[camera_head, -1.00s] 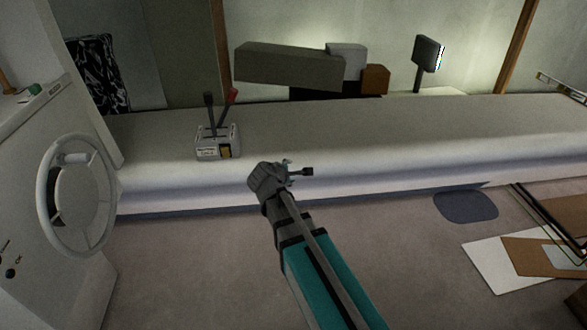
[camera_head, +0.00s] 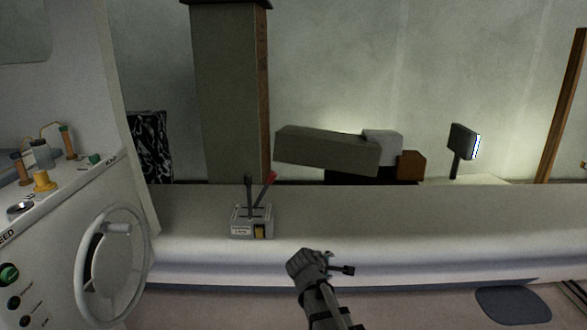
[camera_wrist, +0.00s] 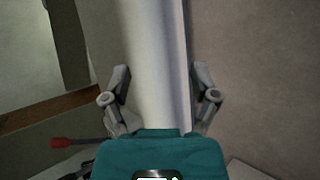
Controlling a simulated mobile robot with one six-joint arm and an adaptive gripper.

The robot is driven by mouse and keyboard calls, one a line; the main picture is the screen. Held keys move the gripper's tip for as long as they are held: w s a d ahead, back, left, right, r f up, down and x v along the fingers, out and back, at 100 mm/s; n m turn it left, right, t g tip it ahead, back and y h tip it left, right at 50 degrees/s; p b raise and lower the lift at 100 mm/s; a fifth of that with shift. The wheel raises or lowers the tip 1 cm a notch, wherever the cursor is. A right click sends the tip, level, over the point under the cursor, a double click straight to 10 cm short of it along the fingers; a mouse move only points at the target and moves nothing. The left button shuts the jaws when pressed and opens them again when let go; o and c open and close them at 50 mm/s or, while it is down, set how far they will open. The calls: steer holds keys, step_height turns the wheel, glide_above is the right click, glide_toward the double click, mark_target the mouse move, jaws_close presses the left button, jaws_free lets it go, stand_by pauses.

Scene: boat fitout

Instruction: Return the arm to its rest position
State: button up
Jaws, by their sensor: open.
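My gripper (camera_head: 338,268) is at the end of my raised arm, at the lower middle of the head view, in front of the pale bench edge (camera_head: 440,255). In the wrist view my gripper (camera_wrist: 161,85) has its two fingers spread apart with nothing between them. Behind them runs a pale rounded edge (camera_wrist: 157,60). The control box (camera_head: 251,222) with a black lever and a red-tipped lever stands on the bench, left of my gripper. A red-tipped lever (camera_wrist: 62,142) also shows at the lower left of the wrist view.
A console with a white steering wheel (camera_head: 112,265) and several knobs fills the left. Grey blocks (camera_head: 325,150) and a small dark screen (camera_head: 463,142) stand behind the bench. A dark flat patch (camera_head: 512,306) lies on the floor at lower right. The bench right of the box is clear.

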steer(key=s+d+f+m+g+y, duration=0.2)
steer(key=s+f+m+g+y, duration=0.15)
steer(key=s+m, duration=0.4)
steer(key=s+d+f+m+g+y, duration=0.2)
steer(key=s+f+m+g, duration=0.3)
steer(key=s, duration=0.4)
step_height(320, 180, up, 18)
steer(key=s+m+p, duration=0.1)
steer(key=p, duration=1.5)
steer(key=shift+s+f+y, duration=0.15)
steer(key=shift+y, duration=0.2)
steer(key=shift+m, duration=0.25)
steer(key=shift+c, duration=1.4)
steer(key=shift+a, duration=0.1)
